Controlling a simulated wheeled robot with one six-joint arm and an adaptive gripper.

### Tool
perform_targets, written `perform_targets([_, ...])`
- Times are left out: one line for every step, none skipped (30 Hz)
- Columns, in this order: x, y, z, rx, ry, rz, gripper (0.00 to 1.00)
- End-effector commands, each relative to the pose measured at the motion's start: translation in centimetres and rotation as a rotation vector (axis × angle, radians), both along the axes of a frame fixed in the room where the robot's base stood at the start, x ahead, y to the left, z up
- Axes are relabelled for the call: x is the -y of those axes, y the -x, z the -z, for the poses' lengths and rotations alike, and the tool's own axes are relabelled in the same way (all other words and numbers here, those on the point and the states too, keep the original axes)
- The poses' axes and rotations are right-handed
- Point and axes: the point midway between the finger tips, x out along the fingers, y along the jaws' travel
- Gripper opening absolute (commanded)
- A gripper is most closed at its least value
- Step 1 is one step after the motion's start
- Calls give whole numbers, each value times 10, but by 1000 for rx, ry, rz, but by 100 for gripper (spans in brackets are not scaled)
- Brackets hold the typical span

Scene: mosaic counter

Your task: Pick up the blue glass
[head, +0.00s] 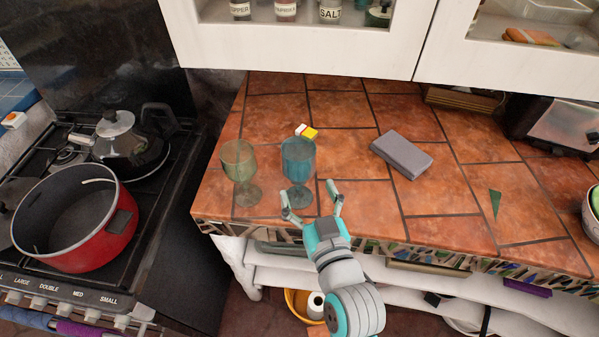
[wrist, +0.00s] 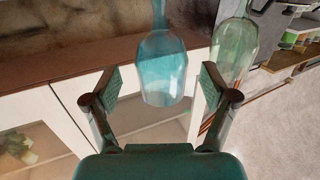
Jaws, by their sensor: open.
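The blue glass (head: 298,160) is a tinted goblet standing upright on the tiled counter, near its front left part. My gripper (head: 309,198) is open and empty just in front of it, with its fingers apart. In the wrist view the blue glass (wrist: 162,72) appears upside down, lined up with the gap between the two finger pads of my gripper (wrist: 162,92). I cannot tell whether it is fully between the pads; no contact shows.
A green goblet (head: 240,163) stands close on the left of the blue glass, also in the wrist view (wrist: 233,48). A white and yellow block (head: 306,131) lies behind. A grey box (head: 401,154) lies to the right. A red pot (head: 75,220) sits on the stove.

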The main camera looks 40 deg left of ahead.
Motion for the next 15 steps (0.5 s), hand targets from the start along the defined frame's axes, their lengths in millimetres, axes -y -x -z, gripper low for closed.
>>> perform_targets([-5, -3, 0, 1, 0, -1, 84])
perform_targets([-7, -4, 0, 0, 0, -1, 84])
perform_targets([-9, -6, 0, 0, 0, -1, 84])
perform_targets([-10, -7, 0, 0, 0, -1, 84])
perform_targets([-11, -7, 0, 1, -1, -1, 84])
perform_targets([-13, -8, 0, 1, -1, -1, 84])
perform_targets([-14, -10, 0, 1, -1, -1, 84])
perform_targets([-16, -11, 0, 1, -1, -1, 84])
perform_targets([-20, -14, 1, 0, -1, -1, 84])
perform_targets([-24, -16, 1, 0, -1, -1, 84])
perform_targets([-27, -19, 1, 1, -2, 0, 84])
perform_targets([-32, -22, 1, 1, -2, 0, 84])
perform_targets([-36, -25, 2, 1, -2, 0, 84])
perform_targets([-40, -27, 2, 1, -2, 0, 84])
perform_targets([-44, -30, 2, 1, -2, 0, 84])
